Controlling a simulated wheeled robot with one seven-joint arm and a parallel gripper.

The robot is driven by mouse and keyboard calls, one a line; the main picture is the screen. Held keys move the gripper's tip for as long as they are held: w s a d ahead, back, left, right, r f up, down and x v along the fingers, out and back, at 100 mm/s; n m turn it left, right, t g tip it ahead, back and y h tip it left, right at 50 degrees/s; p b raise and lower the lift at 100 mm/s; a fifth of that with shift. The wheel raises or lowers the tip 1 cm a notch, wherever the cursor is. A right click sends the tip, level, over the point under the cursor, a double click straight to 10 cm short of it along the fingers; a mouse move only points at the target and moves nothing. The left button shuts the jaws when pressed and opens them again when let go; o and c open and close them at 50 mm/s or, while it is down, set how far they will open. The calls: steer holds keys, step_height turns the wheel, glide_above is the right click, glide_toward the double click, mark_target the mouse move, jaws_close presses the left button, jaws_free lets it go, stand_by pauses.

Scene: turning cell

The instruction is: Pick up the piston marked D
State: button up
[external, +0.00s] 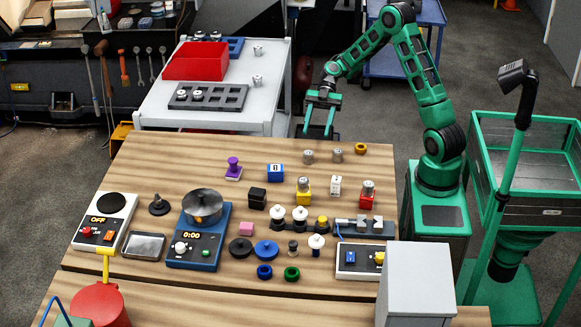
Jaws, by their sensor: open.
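My gripper (318,134) is open and empty, with its two green fingers pointing down near the far edge of the wooden table. Small silver cylinders that look like pistons stand in several places. One silver piston (308,156) and another silver piston (337,156) are on the table just in front of my gripper, apart from it in the picture. Two more pistons (197,94) sit in a dark grey tray (226,103). One piston (258,49) and another piston (257,79) stand on the white cart (262,112). Letters are too small to read, so I cannot tell which is D.
A red bin (196,68) is on the cart. The wooden table (180,160) carries a blue scale with a metal pan (204,206), a white hot plate (105,220), and several coloured blocks and knobs. A brass ring (361,148) lies at the far right. The table's far left is clear.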

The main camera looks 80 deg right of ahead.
mark_target(308, 151)
steer(key=x, duration=0.5)
steer(key=shift+a+f, duration=0.2)
steer(key=shift+w+x, duration=0.2)
steer(key=shift+x, duration=1.15)
steer(key=shift+w+x, duration=0.15)
steer(key=shift+x, duration=1.15)
steer(key=shift+r, duration=0.15)
steer(key=shift+c, duration=0.4)
steer(key=c, duration=1.1)
